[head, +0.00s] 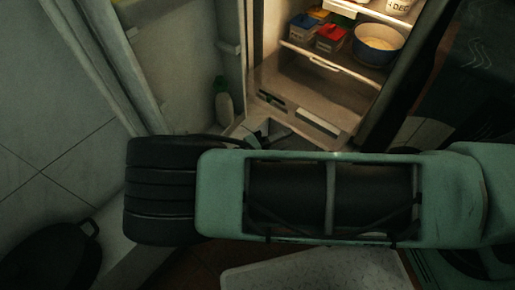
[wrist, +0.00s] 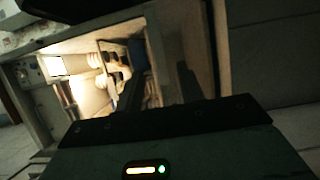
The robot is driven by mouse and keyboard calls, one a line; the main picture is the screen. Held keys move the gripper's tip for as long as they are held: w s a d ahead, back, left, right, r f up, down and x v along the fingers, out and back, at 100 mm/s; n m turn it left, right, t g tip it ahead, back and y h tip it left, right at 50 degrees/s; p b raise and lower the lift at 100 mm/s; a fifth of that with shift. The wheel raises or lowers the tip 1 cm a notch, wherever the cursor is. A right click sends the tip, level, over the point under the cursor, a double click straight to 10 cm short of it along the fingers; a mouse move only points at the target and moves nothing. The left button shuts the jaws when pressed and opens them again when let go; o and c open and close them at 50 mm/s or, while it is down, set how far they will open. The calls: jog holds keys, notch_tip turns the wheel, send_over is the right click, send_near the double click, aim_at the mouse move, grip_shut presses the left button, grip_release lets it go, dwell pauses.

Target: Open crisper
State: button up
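The fridge (head: 257,45) stands open at the top of the head view. Its crisper (head: 345,138) seems to be the pale drawer at the bottom, with a dark slot and a light strip on its front. I cannot tell whether it is fully shut. My gripper (head: 264,133) is just in front of the crisper's lower left, mostly hidden by my arm. In the wrist view my gripper (wrist: 159,88) has two dark fingers apart with nothing held between them. The lit fridge interior lies beyond them; contact with the crisper cannot be made out.
The open fridge door (head: 190,60) stands at left, with a green-capped bottle (head: 223,105) in its lower shelf. A bowl (head: 378,46) and red and blue boxes (head: 330,38) sit on the shelf above the crisper. A dark pot (head: 50,255) is at lower left.

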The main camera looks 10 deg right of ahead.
jog(key=v, duration=0.7)
jog(key=shift+a, duration=0.4)
jog(key=shift+s+a, duration=0.1)
